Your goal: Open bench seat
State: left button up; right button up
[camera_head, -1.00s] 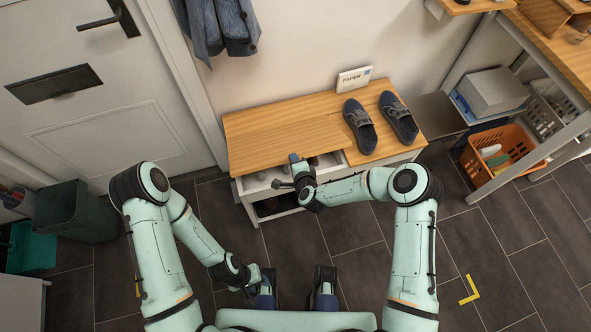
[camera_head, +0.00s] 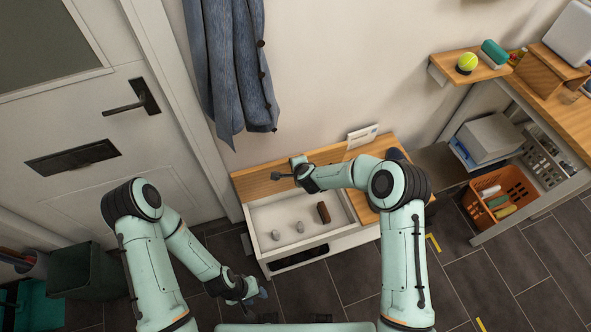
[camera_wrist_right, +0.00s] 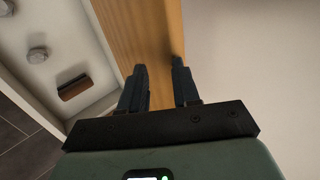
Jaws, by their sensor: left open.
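The bench (camera_head: 325,243) stands against the wall. Its wooden seat lid (camera_head: 252,187) is raised at the back, showing as a narrow wooden strip. The open white compartment (camera_head: 262,215) below holds two small pale items and a brown block (camera_head: 323,212). My right gripper (camera_head: 287,176) is at the raised lid. In the right wrist view, its fingers (camera_wrist_right: 160,82) stand apart with the wooden lid (camera_wrist_right: 140,30) seen between and behind them; a firm hold is not clear. My left gripper (camera_head: 252,296) is low in front of the bench, away from it, and empty.
My right arm covers most of the bench's right end; part of a dark shoe (camera_head: 397,156) shows there. A blue jacket (camera_head: 232,70) hangs above the bench. An orange basket (camera_head: 500,195) is right; a green bin (camera_head: 85,270) is left.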

jog(key=shift+o, duration=0.9)
jog(key=shift+s+d+f, duration=0.15)
jog(key=shift+s, duration=0.1)
pick_arm(q)
jog(key=shift+s+d+f, duration=0.1)
jog(key=shift+s+f, duration=0.05)
jog(key=shift+s, duration=0.35)
pick_arm(e)
jog(key=shift+s+r, duration=0.3)
pick_arm(q)
jog(key=shift+s+f+b, duration=0.8)
jog(key=shift+f+b, duration=0.05)
jog(key=shift+f, duration=0.2)
pick_arm(e)
jog(key=v, duration=1.3)
jog(key=shift+s, duration=0.25)
jog(key=shift+d+r, duration=0.1)
